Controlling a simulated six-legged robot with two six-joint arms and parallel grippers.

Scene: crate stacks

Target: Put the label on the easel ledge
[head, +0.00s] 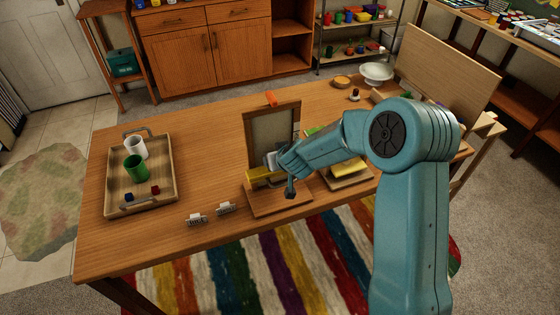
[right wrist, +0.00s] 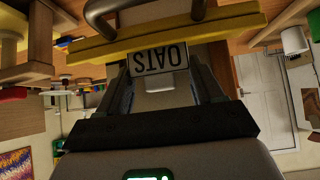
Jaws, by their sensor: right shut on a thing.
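The label (right wrist: 158,58), a small white plate reading OATS, sits between the fingers of my right gripper (right wrist: 160,82) in the right wrist view, where its text is upside down. My right gripper (head: 272,160) is shut on it, low in front of the framed easel (head: 247,125) in the head view. The yellow easel ledge (head: 258,175) runs across the easel's lower front. In the right wrist view the ledge (right wrist: 215,28) is right by the label and overlaps it in the picture; I cannot tell whether they touch. My left gripper is not in view.
Two small white label stands (head: 197,219) (head: 226,208) are on the table (head: 205,150) left of the easel. A wooden tray (head: 112,180) with a white cup (head: 135,147) and a green cup (head: 136,168) is at the left. A white bowl (head: 376,72) stands at the back right.

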